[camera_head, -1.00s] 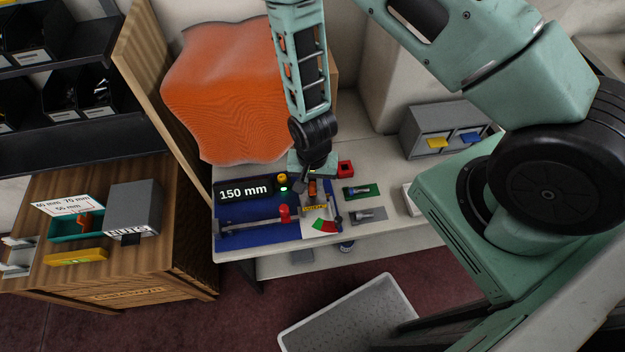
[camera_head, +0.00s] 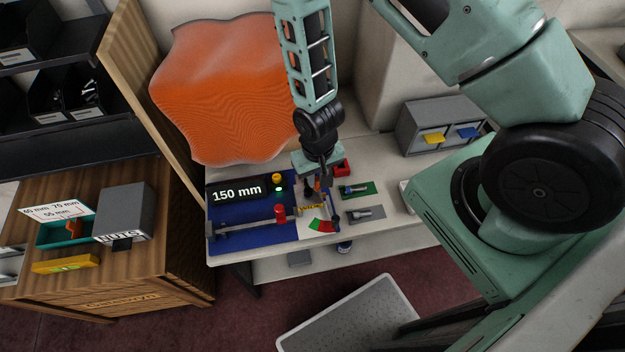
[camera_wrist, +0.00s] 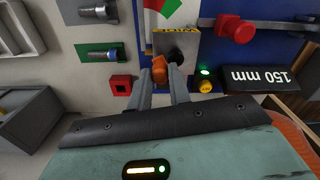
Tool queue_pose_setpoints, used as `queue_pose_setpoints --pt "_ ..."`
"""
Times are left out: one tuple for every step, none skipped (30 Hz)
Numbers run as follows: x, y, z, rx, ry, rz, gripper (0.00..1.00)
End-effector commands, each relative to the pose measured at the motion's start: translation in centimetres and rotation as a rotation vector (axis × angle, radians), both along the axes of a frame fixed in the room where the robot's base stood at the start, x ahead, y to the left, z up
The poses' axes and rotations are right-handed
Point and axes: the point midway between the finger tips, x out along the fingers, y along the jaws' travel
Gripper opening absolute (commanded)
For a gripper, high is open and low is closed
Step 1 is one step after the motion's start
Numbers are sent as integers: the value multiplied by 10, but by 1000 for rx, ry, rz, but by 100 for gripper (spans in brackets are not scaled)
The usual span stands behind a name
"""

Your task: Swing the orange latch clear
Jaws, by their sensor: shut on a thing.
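The orange latch (camera_wrist: 159,68) shows between my fingertips in the wrist view, beside a black round knob (camera_wrist: 176,55) and a grey block with a yellow label (camera_wrist: 172,30). My gripper (camera_wrist: 163,78) is shut on the latch. In the head view my gripper (camera_head: 322,190) reaches down to the right of the lit green lamp, and my fingers hide most of the latch. How far the latch is turned cannot be told.
A blue panel (camera_head: 252,238) carries a "150 mm" display (camera_head: 237,191), a yellow button (camera_wrist: 206,86), a green lamp (camera_wrist: 204,71) and a red knob on a rail (camera_head: 281,213). A red square socket (camera_wrist: 121,85) and a bolt on green (camera_head: 356,190) lie close by.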

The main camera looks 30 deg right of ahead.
Motion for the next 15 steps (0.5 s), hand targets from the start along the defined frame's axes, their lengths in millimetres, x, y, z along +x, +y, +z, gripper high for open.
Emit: queue_pose_setpoints --pt "1 -3 -2 0 -1 42 0" --pt "1 -4 -2 0 -1 70 0" --pt "1 -6 -2 0 -1 108 0" --pt "2 -8 -2 0 -1 137 0" --pt "3 -9 -2 0 -2 165 0" --pt "3 -11 -2 0 -2 203 0" --pt "4 -12 -2 0 -2 231 0" --pt "4 -14 -2 0 -1 261 0" --pt "5 -16 -2 -1 -1 298 0" --pt "6 -17 -1 -1 -1 327 0" --pt "7 -18 -1 -1 -1 356 0" --pt "8 -20 -1 -1 -2 394 0" --pt "9 -21 -1 -1 -2 422 0" --pt "10 -22 -1 0 -2 451 0" --pt "11 -24 -1 0 -2 488 0"
